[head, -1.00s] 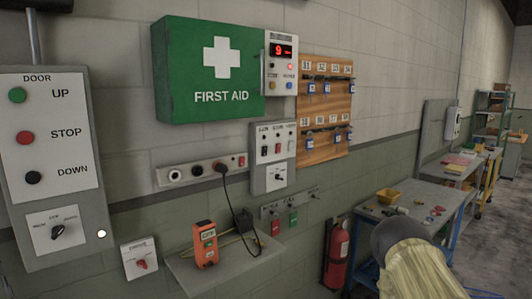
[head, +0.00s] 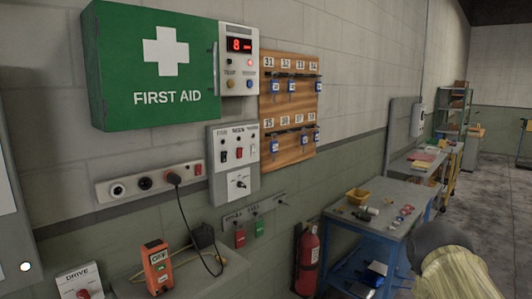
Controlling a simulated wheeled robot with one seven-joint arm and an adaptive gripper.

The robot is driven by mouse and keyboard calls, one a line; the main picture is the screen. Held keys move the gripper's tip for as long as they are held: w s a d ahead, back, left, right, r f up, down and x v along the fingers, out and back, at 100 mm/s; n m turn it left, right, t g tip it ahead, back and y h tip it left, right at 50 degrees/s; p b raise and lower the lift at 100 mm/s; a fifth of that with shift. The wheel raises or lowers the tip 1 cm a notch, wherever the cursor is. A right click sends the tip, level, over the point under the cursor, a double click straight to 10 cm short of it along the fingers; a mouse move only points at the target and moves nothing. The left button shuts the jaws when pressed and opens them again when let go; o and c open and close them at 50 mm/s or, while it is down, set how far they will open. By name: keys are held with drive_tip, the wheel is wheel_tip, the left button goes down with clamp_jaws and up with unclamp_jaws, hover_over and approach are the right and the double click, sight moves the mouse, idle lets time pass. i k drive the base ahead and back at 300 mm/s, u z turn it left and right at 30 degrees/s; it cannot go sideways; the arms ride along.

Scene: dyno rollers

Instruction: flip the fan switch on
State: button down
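A grey switch panel (head: 233,187) is on the wall below the first aid box, in the middle of the head view. I cannot tell the switch positions. My gripper is not in view.
The green first aid box (head: 150,100) and a timer box reading 8 (head: 239,45) are above. A socket strip (head: 133,186) with a plugged black cord is lower left. A fire extinguisher (head: 307,262) and blue workbench (head: 383,190) stand right. A grey-and-yellowish shape fills the lower right.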

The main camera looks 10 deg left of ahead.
sight(224, 155)
drive_tip(key=u, duration=0.1)
drive_tip(key=i, duration=0.9)
drive_tip(key=u, duration=0.55)
